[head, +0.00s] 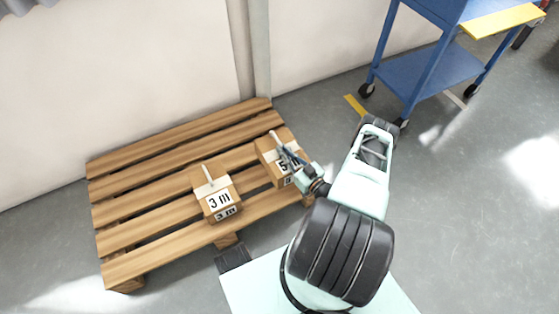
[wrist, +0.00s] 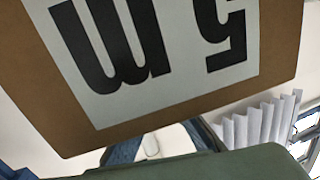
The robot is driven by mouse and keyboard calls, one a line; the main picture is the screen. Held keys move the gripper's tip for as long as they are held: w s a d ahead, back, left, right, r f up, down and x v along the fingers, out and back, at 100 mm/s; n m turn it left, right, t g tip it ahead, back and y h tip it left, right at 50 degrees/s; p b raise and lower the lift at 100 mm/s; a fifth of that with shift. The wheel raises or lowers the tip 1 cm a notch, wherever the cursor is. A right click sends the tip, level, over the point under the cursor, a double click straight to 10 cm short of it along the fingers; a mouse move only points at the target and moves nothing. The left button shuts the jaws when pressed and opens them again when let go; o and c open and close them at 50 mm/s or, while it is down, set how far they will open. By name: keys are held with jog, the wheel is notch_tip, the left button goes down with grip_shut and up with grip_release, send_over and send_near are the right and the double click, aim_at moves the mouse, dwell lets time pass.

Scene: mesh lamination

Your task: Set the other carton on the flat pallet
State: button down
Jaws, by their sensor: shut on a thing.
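The wooden flat pallet (head: 140,178) lies on the floor by the wall. A carton marked "3 m" (head: 216,192) stands on its front part, with a light upright tab on top. A second carton marked "5 m" (head: 268,152) is at the pallet's right end, and its label fills much of the wrist view (wrist: 165,50). My gripper (head: 285,152) is shut on this carton's upright tab from the right. The gripper covers part of the carton, and I cannot tell whether its base touches the slats.
A blue trolley (head: 415,75) stands on the floor at the upper right. The wall (head: 120,85) runs behind the pallet. The pallet's left and back slats are clear. Open grey floor (head: 470,220) lies to the right.

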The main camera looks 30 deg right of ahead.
aim_at(280, 158)
jog(key=shift+w+a+f, duration=0.25)
jog(key=shift+a+f, duration=0.1)
jog(key=shift+f, duration=0.15)
jog(key=shift+w+a+f+b, duration=0.15)
jog(key=shift+f+b, duration=0.35)
jog(key=shift+f, duration=0.45)
jog(key=shift+a+f+b, duration=0.15)
jog(key=shift+f+b, duration=0.35)
jog(key=shift+f, duration=0.4)
jog(key=shift+f, duration=0.15)
jog(key=c, duration=2.1)
grip_release()
jog(key=shift+f, duration=0.1)
